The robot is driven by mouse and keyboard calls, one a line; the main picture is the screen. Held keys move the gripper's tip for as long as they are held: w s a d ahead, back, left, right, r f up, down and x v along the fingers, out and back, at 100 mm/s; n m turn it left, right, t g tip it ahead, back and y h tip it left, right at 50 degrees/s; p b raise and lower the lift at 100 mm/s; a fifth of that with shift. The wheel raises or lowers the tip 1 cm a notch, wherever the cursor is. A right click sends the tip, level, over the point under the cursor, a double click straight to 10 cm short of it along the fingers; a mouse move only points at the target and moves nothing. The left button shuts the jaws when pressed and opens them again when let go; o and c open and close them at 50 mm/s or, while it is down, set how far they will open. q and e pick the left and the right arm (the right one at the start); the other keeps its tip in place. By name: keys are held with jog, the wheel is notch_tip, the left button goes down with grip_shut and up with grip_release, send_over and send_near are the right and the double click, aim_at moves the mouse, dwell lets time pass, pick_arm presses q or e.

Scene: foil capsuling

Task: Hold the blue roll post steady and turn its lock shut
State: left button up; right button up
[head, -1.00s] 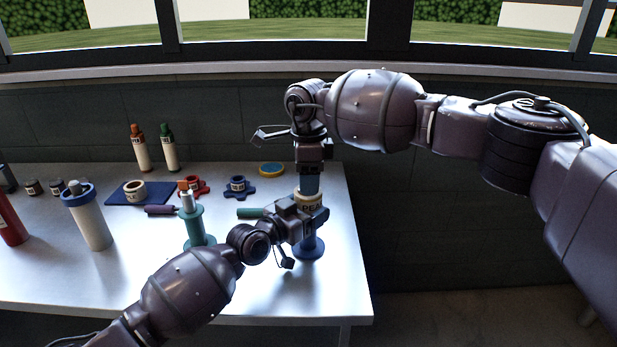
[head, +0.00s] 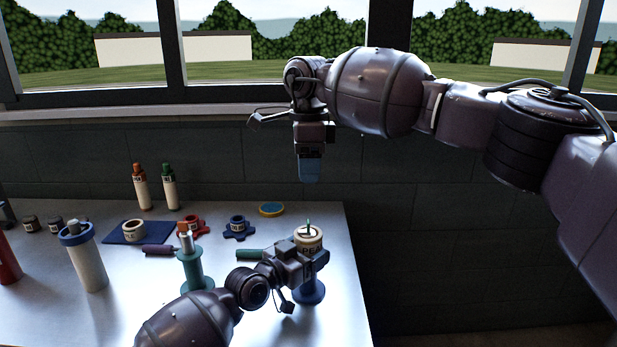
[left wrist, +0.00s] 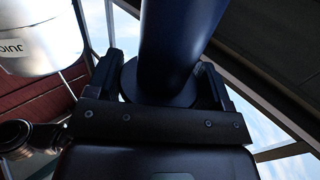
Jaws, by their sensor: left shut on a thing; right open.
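The blue roll post (head: 311,293) stands upright near the right end of the table, its flared base showing. A cream roll (head: 310,242) with dark lettering sits on it, and a small green tip and dark bar (head: 308,229) show at the top. My left gripper (head: 309,268) is shut on the post below the roll; its fingertips are partly hidden in the head view. In the left wrist view the blue post (left wrist: 180,40) stands between the two fingers (left wrist: 163,85). My right gripper (head: 309,172), with blue at its tip, is open, above and apart from the post's top.
A teal post (head: 194,270) stands left of my left gripper. A green-handled tool (head: 250,254), a blue knob-like piece (head: 238,228), a red one (head: 191,226) and a yellow-blue disc (head: 271,209) lie behind. A white cylinder with a blue rim (head: 86,262) stands farther left.

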dwell(0.3)
pick_arm(q)
jog(key=o, duration=1.2)
